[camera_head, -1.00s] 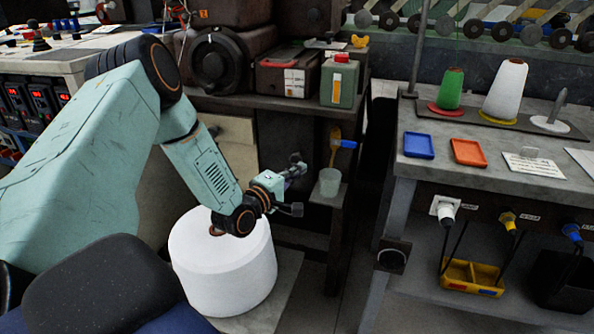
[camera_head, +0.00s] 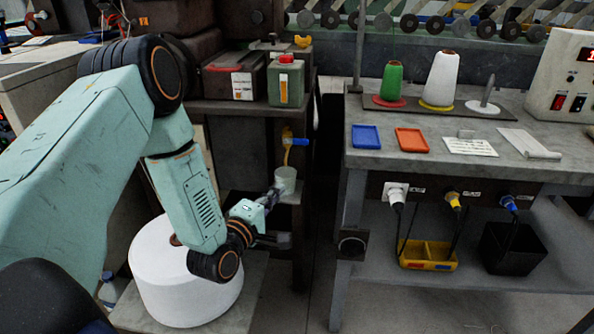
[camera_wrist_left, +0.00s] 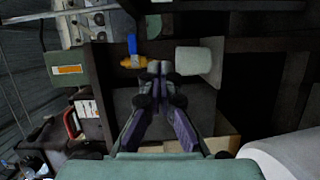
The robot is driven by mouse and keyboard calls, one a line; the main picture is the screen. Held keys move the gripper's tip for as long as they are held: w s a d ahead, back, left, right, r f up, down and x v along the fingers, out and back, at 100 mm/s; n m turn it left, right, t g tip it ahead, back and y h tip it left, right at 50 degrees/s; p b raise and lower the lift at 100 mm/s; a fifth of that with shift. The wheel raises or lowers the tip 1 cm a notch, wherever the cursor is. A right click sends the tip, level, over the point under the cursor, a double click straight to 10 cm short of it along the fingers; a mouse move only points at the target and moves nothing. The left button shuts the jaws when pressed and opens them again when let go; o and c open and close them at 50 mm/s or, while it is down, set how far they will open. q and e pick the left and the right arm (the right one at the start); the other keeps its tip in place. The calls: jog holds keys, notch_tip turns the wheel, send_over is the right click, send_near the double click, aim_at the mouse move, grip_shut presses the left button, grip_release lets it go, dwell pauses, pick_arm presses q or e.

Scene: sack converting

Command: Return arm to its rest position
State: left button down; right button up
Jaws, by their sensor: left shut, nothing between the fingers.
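My left gripper (camera_head: 276,214) reaches in from the left in the head view, in front of the dark bench and above the right side of the large white roll (camera_head: 182,288). In the left wrist view the fingers of the left gripper (camera_wrist_left: 160,70) are together with nothing between them. A pale cup (camera_head: 285,179) stands on a small shelf just beyond the gripper; in the wrist view the cup (camera_wrist_left: 194,60) is right of the fingertips, apart from them as far as I can tell. My right gripper is not in view.
A blue-handled valve (camera_head: 292,138) sits above the cup. A green canister (camera_head: 286,80) stands on the dark bench. On the right, a grey worktable (camera_head: 350,165) holds a blue tray (camera_head: 366,136), an orange tray (camera_head: 411,140) and thread cones.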

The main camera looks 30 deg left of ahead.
pick_arm(q)
jog(key=s+d+f+m+g+h+p, duration=0.1)
jog(key=s+d+f+m+g, duration=0.25)
jog(key=s+f+m, duration=0.2)
jog(key=s+d+f+m+g+p, duration=0.1)
jog(key=s+d+f+m+g, duration=0.1)
jog(key=s+f+m+g, duration=0.4)
jog(key=s+d+m+g+p, duration=0.2)
jog(key=s+m+g, duration=0.1)
jog(key=s, duration=0.9)
jog(key=s+d+f+m+g+p, duration=0.1)
jog(key=s+d+m+g+p, duration=0.2)
jog(key=s, duration=0.9)
jog(key=shift+s+d+g+p, duration=0.15)
jog(key=shift+d+g+p, duration=0.15)
jog(key=shift+g, duration=0.75)
